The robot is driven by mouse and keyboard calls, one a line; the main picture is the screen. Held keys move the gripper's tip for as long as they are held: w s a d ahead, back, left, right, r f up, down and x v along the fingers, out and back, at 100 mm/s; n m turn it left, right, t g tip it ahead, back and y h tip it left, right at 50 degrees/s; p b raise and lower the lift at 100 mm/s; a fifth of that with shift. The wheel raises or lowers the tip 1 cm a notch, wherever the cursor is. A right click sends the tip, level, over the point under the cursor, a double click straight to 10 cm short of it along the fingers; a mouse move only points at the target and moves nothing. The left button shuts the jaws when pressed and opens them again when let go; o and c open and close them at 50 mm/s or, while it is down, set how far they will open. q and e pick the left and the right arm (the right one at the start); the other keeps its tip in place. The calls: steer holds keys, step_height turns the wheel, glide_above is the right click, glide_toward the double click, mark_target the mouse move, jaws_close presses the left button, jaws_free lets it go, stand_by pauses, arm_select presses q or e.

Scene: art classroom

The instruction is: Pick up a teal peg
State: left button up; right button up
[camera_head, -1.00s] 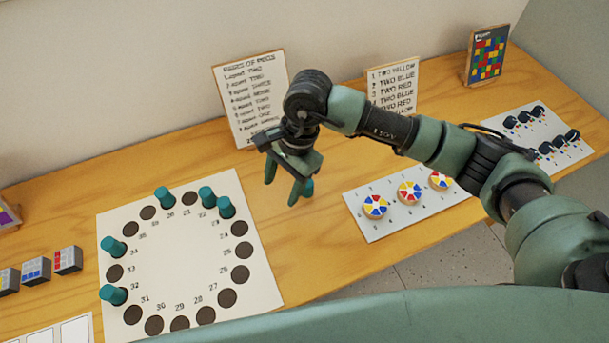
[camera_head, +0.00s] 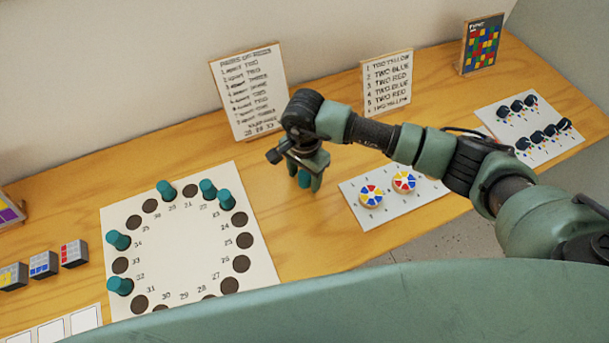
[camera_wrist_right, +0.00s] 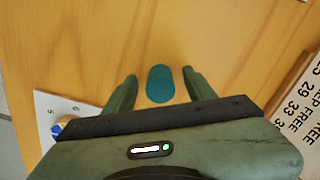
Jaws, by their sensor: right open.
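My right gripper (camera_head: 307,178) hangs over the bare table to the right of the peg board, fingers pointing down. In the right wrist view my right gripper (camera_wrist_right: 161,80) is open, with a teal peg (camera_wrist_right: 160,84) seen from above between its two fingers, touching neither. The same peg (camera_head: 304,180) is mostly hidden by the fingers in the head view. Several other teal pegs, such as one (camera_head: 166,191) at the back, stand in the ring of holes on the white board (camera_head: 185,245). My left gripper is not in view.
A lettered sign (camera_head: 250,92) stands behind the gripper, and a second sign (camera_head: 387,84) is farther right. A white card (camera_head: 385,212) with coloured discs (camera_head: 371,196) lies right of the gripper. Small cubes (camera_head: 74,254) sit at the left. The wood between board and card is otherwise clear.

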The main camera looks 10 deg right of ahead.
jaws_close()
